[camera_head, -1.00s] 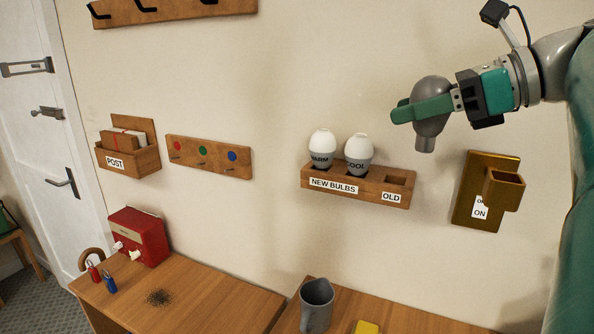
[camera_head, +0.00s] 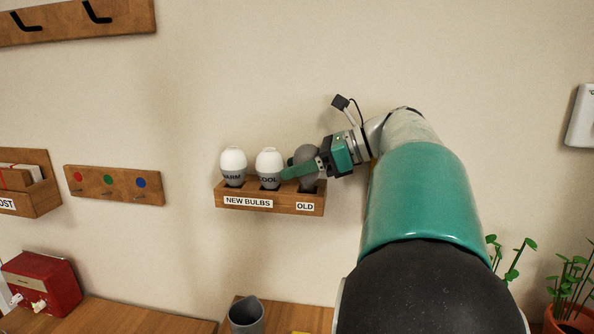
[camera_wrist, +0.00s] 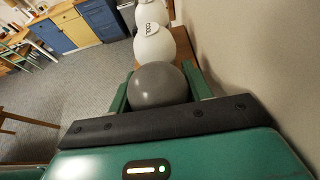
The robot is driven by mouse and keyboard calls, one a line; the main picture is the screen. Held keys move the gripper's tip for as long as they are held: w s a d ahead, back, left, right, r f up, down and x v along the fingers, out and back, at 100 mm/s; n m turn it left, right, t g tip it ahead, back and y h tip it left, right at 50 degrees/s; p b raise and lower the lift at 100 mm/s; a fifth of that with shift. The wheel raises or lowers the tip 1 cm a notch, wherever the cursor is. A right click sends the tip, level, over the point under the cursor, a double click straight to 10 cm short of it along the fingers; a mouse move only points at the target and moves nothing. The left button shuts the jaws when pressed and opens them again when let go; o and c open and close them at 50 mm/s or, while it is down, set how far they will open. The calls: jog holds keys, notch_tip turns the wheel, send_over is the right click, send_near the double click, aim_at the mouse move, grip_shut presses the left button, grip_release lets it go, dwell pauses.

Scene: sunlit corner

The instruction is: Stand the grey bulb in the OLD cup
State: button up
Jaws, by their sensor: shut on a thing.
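The grey bulb (camera_head: 304,155) is between the green fingers of my gripper (camera_head: 304,170), which is shut on it. It is upright over the OLD cup at the right end of the wooden wall rack (camera_head: 270,202); its lower end is at the cup's opening, and I cannot tell whether it touches the bottom. In the wrist view the grey bulb (camera_wrist: 158,85) fills the space between the fingers. The OLD label (camera_head: 305,206) is on the rack's front, below the bulb.
The white COOL bulb (camera_head: 269,163) stands close to the left of my gripper, with the WARM bulb (camera_head: 233,163) beyond it. A peg board (camera_head: 112,187) hangs further left. A grey jug (camera_head: 246,317) stands on the table below. The wall above the rack is clear.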

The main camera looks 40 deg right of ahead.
jog(key=shift+f, duration=0.55)
jog(key=shift+s+f, duration=0.1)
jog(key=shift+s, duration=0.05)
jog(key=o, duration=1)
jog(key=shift+c, duration=0.2)
jog(key=shift+s+d+r, duration=0.2)
jog(key=shift+r, duration=0.1)
jog(key=v, duration=1.1)
jog(key=shift+s+r, duration=0.1)
jog(key=shift+r, duration=0.05)
